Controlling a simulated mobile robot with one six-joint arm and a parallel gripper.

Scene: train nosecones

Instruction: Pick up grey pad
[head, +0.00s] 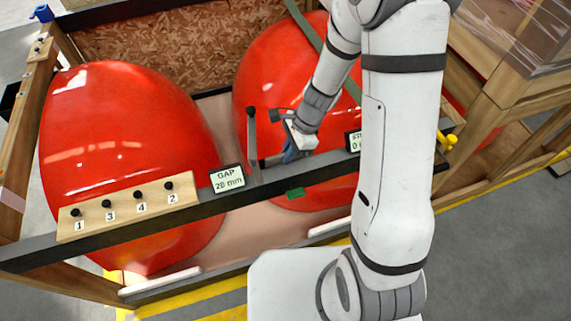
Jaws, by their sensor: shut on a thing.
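My gripper (291,146) is low in front of the right red nosecone (262,75), just behind the dark front rail (200,212). It is shut on a small blue-grey piece (289,156), which may be the grey pad; it is too small to be sure. The rail and the jaws partly hide it. I cannot tell whether it touches the nosecone. A grey upright lever (252,150) with a black knob stands just left of my gripper.
The left red nosecone (125,135) fills the crate's left side. A wooden strip (125,208) with numbered pegs and a "GAP 28 mm" sign (228,179) are on the rail. A green tag (295,194) hangs below. White strips (162,281) lie along the crate's lower edge.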

